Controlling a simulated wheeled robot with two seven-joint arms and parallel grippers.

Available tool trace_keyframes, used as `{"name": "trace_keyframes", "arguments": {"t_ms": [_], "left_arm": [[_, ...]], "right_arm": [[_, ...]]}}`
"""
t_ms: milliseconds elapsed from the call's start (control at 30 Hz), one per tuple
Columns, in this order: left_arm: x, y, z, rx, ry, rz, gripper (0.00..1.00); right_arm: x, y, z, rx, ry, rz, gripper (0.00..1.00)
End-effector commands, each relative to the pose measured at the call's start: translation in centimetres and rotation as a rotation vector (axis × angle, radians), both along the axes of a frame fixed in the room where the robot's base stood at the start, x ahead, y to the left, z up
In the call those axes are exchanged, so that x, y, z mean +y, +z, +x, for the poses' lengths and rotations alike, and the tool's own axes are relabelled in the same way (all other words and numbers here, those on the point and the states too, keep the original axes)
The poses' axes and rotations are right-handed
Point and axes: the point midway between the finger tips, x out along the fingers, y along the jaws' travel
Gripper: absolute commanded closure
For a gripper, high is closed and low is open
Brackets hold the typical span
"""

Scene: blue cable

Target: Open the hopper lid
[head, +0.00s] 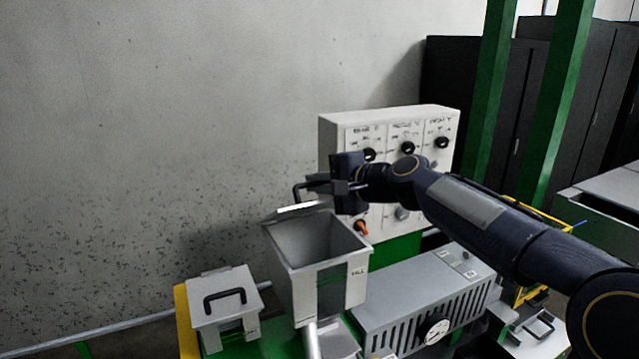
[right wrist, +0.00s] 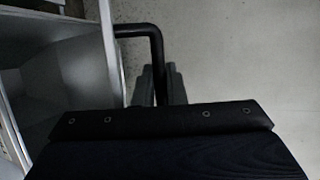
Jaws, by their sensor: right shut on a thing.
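The grey hopper (head: 292,285) stands left of the control box, and its square mouth is open to view. Its lid (head: 297,209) is raised at the back left of the mouth and shows nearly edge-on. My right gripper (head: 328,187) is shut on the black lid handle (head: 297,191), above the hopper's back edge. In the right wrist view the bent black handle (right wrist: 136,29) runs down to the dark fingers (right wrist: 156,88). The hopper's grey inside (right wrist: 60,75) shows at the left there. My left gripper is not in view.
A control box (head: 333,140) with knobs stands just behind my right wrist. A smaller grey box (head: 206,305) with a black-handled lid is at lower left. A slotted grey housing (head: 420,298) with a gauge lies below my right arm. The wall side is clear.

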Motion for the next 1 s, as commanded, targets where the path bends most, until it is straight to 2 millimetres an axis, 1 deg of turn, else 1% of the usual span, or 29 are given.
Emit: {"name": "trace_keyframes", "arguments": {"t_ms": [233, 267, 300, 333, 567, 667, 767, 1000], "left_arm": [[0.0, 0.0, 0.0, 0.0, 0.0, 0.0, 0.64], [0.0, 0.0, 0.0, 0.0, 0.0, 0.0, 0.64], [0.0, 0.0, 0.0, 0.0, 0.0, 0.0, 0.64], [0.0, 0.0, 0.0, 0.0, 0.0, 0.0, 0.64], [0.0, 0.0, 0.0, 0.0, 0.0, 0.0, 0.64], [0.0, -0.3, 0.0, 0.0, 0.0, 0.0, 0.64], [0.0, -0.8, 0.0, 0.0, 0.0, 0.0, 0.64], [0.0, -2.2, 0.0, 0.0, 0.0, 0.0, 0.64]], "right_arm": [[0.0, 0.1, 0.0, -0.002, -0.002, 0.001, 1.0], [0.0, 0.1, 0.0, -0.002, -0.002, 0.001, 0.88], [0.0, 0.1, 0.0, -0.002, -0.002, 0.001, 0.83], [0.0, 0.1, 0.0, -0.002, -0.002, 0.001, 0.81], [0.0, 0.1, 0.0, -0.001, -0.001, 0.0, 0.81], [-0.4, 0.2, -0.3, -0.002, -0.002, 0.001, 0.81], [-1.2, 0.4, -1.1, -0.003, -0.003, 0.002, 0.81], [-4.1, 1.5, -3.9, -0.004, -0.003, 0.001, 0.81]]}}
